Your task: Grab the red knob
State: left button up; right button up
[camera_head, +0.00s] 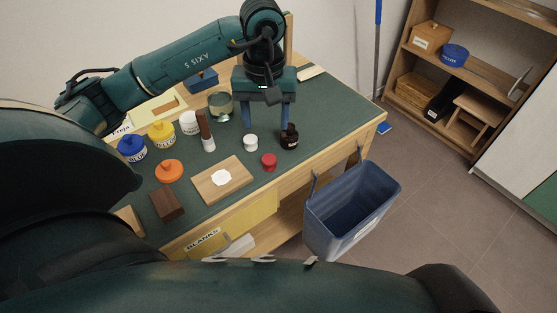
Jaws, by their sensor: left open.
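The red knob (268,162) is a small round piece on the dark green top of the workbench (335,103), near its front edge. My left gripper (266,126) points down over the bench behind the knob, with its two blue fingers apart and nothing seen between them. The knob is in front of the fingers and apart from them. My right gripper is not in view.
Near the knob are a white-capped jar (251,143), a dark bottle (289,137) and a wooden board (222,180). An orange-lidded pot (169,171) and other jars stand left. A blue bin (320,212) hangs at the bench's front right.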

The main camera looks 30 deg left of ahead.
pick_arm(q)
send_over(269, 158)
jog(key=f, duration=0.6)
jog(key=shift+s, duration=0.2)
jog(key=shift+w+f, duration=0.15)
jog(key=shift+f, duration=2.9)
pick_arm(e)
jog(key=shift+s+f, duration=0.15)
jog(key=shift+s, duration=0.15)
pick_arm(q)
jog(key=shift+c, duration=0.3)
